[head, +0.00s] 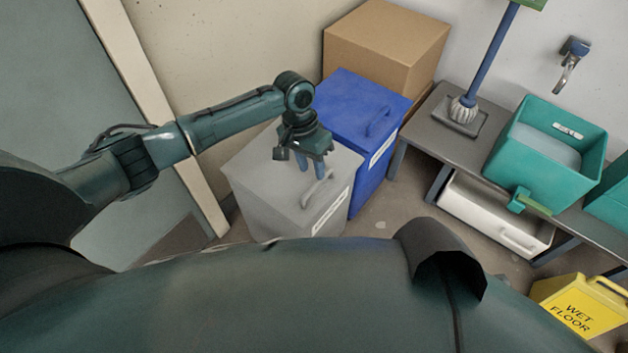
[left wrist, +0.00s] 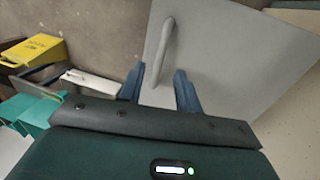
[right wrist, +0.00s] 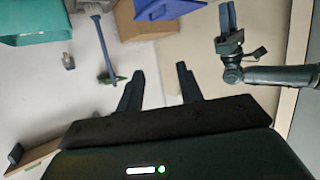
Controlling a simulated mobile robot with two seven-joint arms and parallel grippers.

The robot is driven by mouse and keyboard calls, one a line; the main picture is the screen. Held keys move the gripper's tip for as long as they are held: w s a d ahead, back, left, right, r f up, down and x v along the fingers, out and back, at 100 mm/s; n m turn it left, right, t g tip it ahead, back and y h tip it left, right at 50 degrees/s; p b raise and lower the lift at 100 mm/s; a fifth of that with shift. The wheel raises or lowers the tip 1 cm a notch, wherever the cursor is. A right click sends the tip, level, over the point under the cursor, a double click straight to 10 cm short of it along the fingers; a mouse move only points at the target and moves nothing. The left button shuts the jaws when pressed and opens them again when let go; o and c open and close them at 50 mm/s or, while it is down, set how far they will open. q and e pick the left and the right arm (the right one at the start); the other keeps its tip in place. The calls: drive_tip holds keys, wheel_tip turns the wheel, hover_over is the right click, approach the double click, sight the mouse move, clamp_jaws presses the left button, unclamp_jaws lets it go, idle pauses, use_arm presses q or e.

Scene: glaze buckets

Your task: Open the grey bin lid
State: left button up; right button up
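The grey bin (head: 262,200) stands on the floor beside the blue bin, its lid (head: 250,165) lying flat and shut. A grey bar handle (head: 318,190) is on the lid; the handle also shows in the left wrist view (left wrist: 162,52). My left gripper (head: 311,168) is above the lid, close to the handle, fingers pointing down. In the left wrist view its blue fingers (left wrist: 158,78) are apart with nothing between them; the handle lies beyond the tips. My right gripper (right wrist: 158,75) is open and empty, away from the bin; the head view does not show its fingers.
A blue bin (head: 362,120) with its lid shut stands right behind the grey one, and a cardboard box (head: 385,45) behind that. A grey bench (head: 445,135) with a teal bucket (head: 540,150) is at right. A yellow wet-floor sign (head: 580,308) stands at lower right.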

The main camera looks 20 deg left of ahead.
sight(314, 179)
use_arm(q)
drive_tip(key=shift+s+d+f+b, duration=0.1)
drive_tip(key=shift+d+f+b, duration=0.1)
drive_tip(key=shift+f, duration=0.55)
drive_tip(key=shift+w+d+f+b, duration=0.1)
drive_tip(key=shift+d+f+b, duration=0.05)
drive_tip(key=shift+f, duration=0.65)
drive_tip(key=shift+s+d+f+b, duration=0.1)
drive_tip(key=shift+d+f+b, duration=0.1)
drive_tip(key=shift+f, duration=0.55)
drive_tip(key=shift+a, duration=0.1)
clamp_jaws()
